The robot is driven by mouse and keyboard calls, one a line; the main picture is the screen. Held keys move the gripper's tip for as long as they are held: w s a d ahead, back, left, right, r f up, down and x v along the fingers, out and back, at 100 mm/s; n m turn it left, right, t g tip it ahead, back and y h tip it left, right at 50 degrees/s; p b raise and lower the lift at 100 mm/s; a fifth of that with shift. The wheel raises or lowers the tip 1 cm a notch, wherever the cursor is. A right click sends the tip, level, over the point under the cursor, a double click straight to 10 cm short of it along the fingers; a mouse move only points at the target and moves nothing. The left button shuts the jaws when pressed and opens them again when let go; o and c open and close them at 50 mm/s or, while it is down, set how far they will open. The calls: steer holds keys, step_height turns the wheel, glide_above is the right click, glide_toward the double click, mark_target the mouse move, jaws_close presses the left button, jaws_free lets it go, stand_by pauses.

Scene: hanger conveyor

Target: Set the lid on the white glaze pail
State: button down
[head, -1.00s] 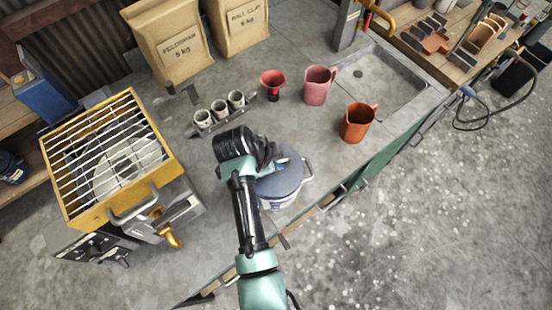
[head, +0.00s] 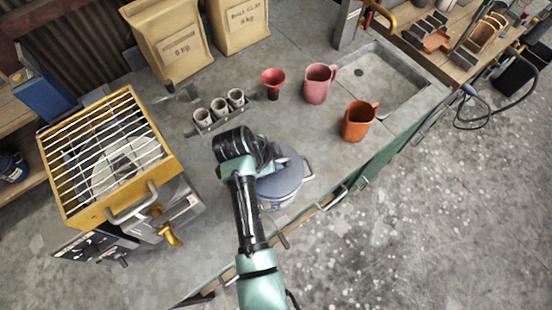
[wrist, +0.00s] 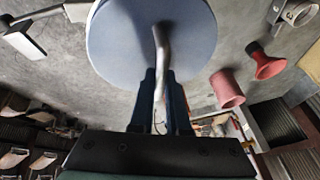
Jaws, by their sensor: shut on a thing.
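The lid (head: 284,179) is a round blue-grey disc. In the head view it covers the top of the white glaze pail (head: 273,206), whose pale side shows only as a thin strip below it. I cannot tell whether the lid rests on the rim or hovers just above it. In the wrist view the lid (wrist: 120,45) fills the upper middle, with a bent metal handle. My gripper (wrist: 163,78) is shut on that handle, its dark fingers on either side. The pail is hidden behind the lid there. My arm covers part of the lid in the head view.
A pink mug (head: 318,83), an orange mug (head: 357,121) and a red funnel-like cup (head: 272,82) stand behind the pail. Several small cups (head: 219,107) sit in a row. A yellow grated box (head: 105,150) is at left, a sink (head: 385,80) at right.

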steer(key=shift+f+b, duration=0.35)
steer(key=shift+f, duration=0.1)
stand_by(0.7)
steer(key=c, duration=1.1)
jaws_free()
steer(key=shift+c, duration=0.2)
steer(key=shift+o, duration=0.3)
steer(key=o, duration=0.5)
steer(key=b+v, duration=0.2)
steer(key=v, duration=1.1)
steer(key=shift+b, duration=0.4)
